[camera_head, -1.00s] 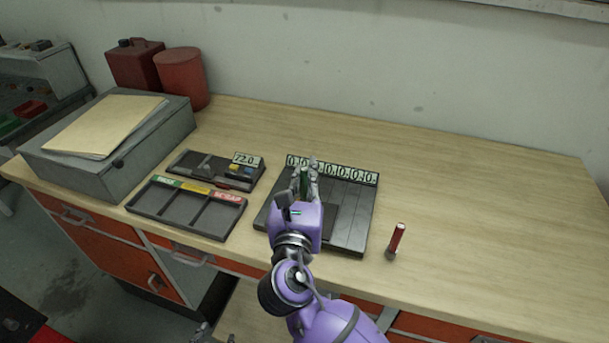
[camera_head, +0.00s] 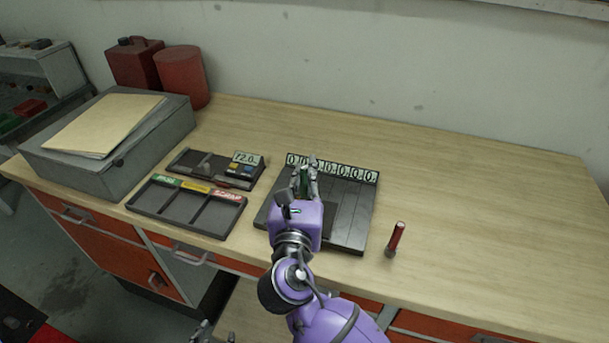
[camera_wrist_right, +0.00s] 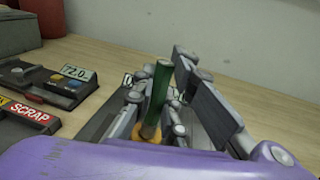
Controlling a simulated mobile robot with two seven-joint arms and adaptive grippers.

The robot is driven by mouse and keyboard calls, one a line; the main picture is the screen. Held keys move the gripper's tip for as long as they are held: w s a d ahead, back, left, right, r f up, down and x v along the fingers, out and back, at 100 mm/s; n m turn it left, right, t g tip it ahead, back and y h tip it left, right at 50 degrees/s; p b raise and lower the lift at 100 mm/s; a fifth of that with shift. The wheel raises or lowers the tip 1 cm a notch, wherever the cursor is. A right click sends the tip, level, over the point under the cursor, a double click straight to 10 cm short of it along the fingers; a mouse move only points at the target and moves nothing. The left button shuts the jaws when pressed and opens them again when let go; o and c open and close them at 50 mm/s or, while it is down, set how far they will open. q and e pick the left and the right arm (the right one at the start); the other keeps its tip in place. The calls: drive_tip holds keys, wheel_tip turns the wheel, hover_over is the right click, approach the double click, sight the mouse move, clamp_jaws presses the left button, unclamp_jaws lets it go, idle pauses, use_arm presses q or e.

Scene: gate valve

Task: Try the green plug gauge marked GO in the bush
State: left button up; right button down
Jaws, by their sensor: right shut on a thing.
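My right gripper (camera_head: 304,184) is over the dark slotted block (camera_head: 345,225) with the row of 0 labels along its back edge. It is shut on the green plug gauge (camera_wrist_right: 160,85), which stands about upright between the fingers in the right wrist view. A brass-coloured ring (camera_wrist_right: 150,134), perhaps the bush, shows at the foot of the gauge. The fingers hide much of it, and I cannot tell whether the gauge is inside the ring. A red gauge (camera_head: 396,238) stands on the bench right of the block.
A sorting tray (camera_head: 187,210) with green, yellow and red labels lies left of the block. A device reading 72.0 (camera_head: 244,158) sits behind it. A grey case (camera_head: 115,155) with a folder stands further left. The bench on the right is clear.

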drive_tip(key=shift+a+r, duration=0.1)
drive_tip(key=shift+r, duration=0.2)
idle(0.5)
drive_tip(key=shift+s+f, duration=0.1)
drive_tip(key=shift+f, duration=0.4)
idle(1.5)
drive_tip(key=shift+r, duration=0.45)
drive_tip(key=shift+r, duration=3.05)
